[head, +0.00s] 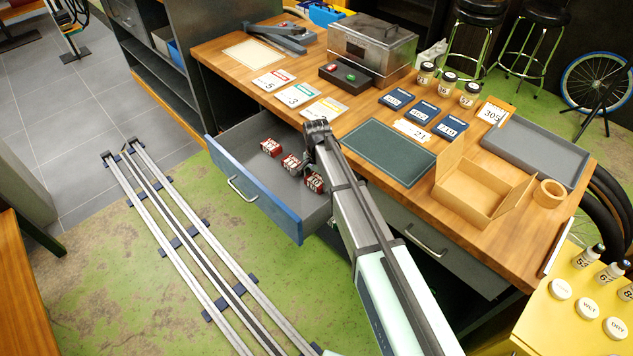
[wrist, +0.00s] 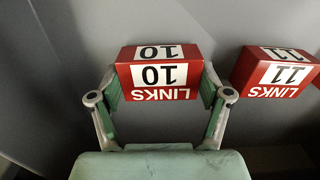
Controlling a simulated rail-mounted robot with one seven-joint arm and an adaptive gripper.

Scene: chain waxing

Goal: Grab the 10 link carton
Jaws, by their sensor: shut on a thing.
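The 10 link carton (wrist: 160,72) is a small red box with white panels reading "10" and "LINKS", upside down in the wrist view. My gripper (wrist: 159,92) has one green-padded finger on each side of it and is shut on it. The carton is in or just above the open drawer (head: 236,158); whether it touches the drawer floor I cannot tell. In the head view my arm's end is over the drawer's right part, and my fingers are mostly hidden there.
The 11 link carton (wrist: 277,75) is close on the right in the wrist view. Red cartons (head: 270,147) stand in a row in the drawer. The workbench (head: 225,48) above holds cards, a green mat (head: 385,150), a grey tray (head: 535,150) and an open cardboard box (head: 468,203).

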